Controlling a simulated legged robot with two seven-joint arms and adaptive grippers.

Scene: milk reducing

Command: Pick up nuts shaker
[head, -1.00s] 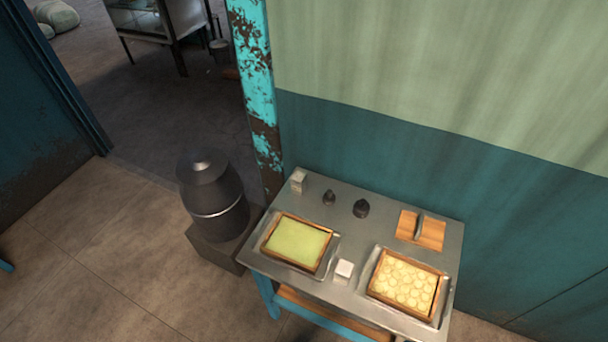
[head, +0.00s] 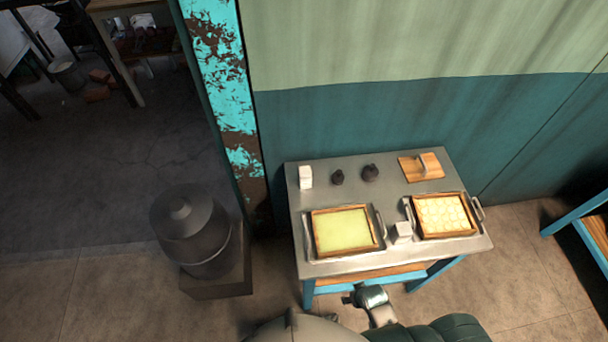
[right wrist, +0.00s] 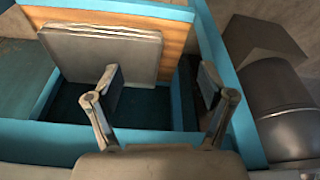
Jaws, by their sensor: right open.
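No item is labelled, so I cannot tell which is the nuts shaker. On the metal-topped table (head: 270,235) in the head view stand a small white box (head: 305,177) at the back left and two small dark knobbed vessels (head: 337,178) and (head: 370,173) beside it. A small white cube (head: 402,232) sits between the two trays. My right gripper (right wrist: 160,82) is open and empty in the right wrist view, in front of a blue-framed structure. My left gripper is not in view.
Wooden-framed trays hold a yellow-green slab (head: 342,230) and round pale pieces (head: 443,215). A wooden board (head: 412,172) lies at the back right. A large dark canister (head: 195,230) stands left of the table. The wall (head: 400,120) is close behind.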

